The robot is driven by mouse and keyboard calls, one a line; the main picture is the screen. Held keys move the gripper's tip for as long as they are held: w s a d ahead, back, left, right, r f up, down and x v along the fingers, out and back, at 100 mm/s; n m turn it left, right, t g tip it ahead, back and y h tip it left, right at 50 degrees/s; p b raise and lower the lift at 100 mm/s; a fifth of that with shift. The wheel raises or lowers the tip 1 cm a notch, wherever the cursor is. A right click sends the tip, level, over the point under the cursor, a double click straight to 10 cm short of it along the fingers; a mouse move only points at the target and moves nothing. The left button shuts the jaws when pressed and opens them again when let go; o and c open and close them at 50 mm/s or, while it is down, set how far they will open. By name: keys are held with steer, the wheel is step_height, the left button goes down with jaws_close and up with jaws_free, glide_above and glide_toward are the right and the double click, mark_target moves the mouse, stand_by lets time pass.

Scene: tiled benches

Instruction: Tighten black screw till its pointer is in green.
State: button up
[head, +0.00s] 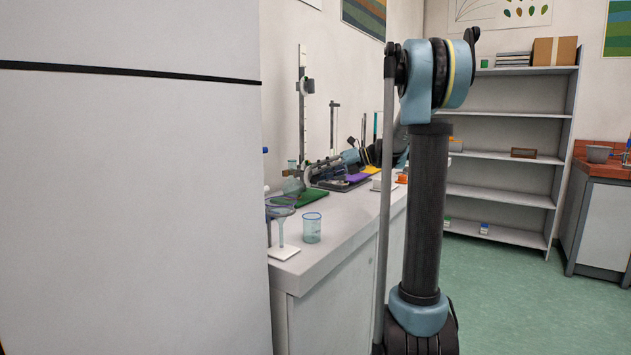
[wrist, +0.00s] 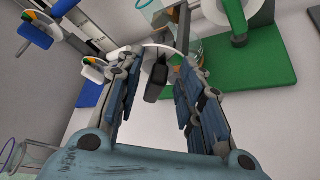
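In the wrist view, a black screw handle (wrist: 157,80) hangs between the fingers of my gripper (wrist: 162,62). The fingers stand apart, with a visible gap on each side of the handle, and do not appear to touch it. A pale disc rim curves behind the handle. Small orange and green patches show near it, but I cannot tell where the black screw's pointer stands. In the head view, my gripper (head: 302,174) reaches low over the bench by the green base; the black screw cannot be made out there.
In the wrist view, a blue-handled screw with a coloured dial (wrist: 94,63) is at left, and a green base (wrist: 262,75) is at right. In the head view, a beaker (head: 312,228) and funnel stand (head: 284,252) occupy the near bench end (head: 345,222). A tall cabinet (head: 130,200) blocks the left.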

jaws_close()
steer(key=shift+w+d+f+m+g+y, duration=0.15)
steer(key=shift+m+y, duration=0.1)
steer(key=shift+m, duration=0.15)
steer(key=shift+d+f+m+g+y, duration=0.15)
steer(key=shift+m+y, duration=0.1)
steer(key=shift+m, duration=0.15)
steer(key=shift+a, duration=0.1)
steer(key=shift+w+f+m+g+y, duration=0.15)
steer(key=shift+f+m+g+y, duration=0.15)
steer(key=shift+m+y, duration=0.55)
steer(key=shift+w+f+m, duration=0.1)
steer(key=shift+f+m, duration=0.05)
steer(key=shift+m, duration=0.4)
steer(key=shift+o, duration=1.7)
jaws_free()
steer(key=shift+y, duration=0.25)
